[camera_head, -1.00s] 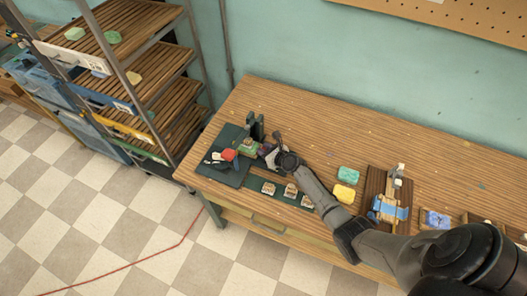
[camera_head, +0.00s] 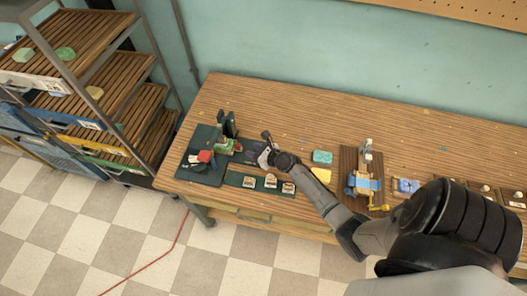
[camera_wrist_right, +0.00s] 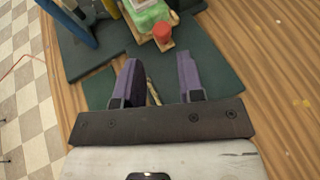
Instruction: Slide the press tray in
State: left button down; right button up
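The press (camera_head: 228,124), with dark upright posts, stands on a dark green mat at the table's left end. In the right wrist view, a light wooden tray (camera_wrist_right: 139,32) holds a green soap block (camera_wrist_right: 148,12). A red round knob (camera_wrist_right: 162,32) sits at the tray's near end. The green block (camera_head: 224,146) also shows in the head view, beside the press. My right gripper (camera_wrist_right: 158,75) is open, its purple fingers apart and empty, short of the tray and knob and not touching them. My left gripper is not in view.
A blue bar (camera_wrist_right: 72,22) stands at the left of the wrist view. Several small stamps lie on a green strip (camera_head: 233,179) at the table's front. Teal soap (camera_head: 322,157) and yellow soap (camera_head: 321,175) lie right of my arm. A shelf rack (camera_head: 95,92) stands left.

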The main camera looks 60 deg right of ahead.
jog(key=v, duration=0.4)
jog(key=shift+s+r+p, duration=0.15)
jog(key=shift+s+p, duration=0.2)
jog(key=shift+s, duration=0.2)
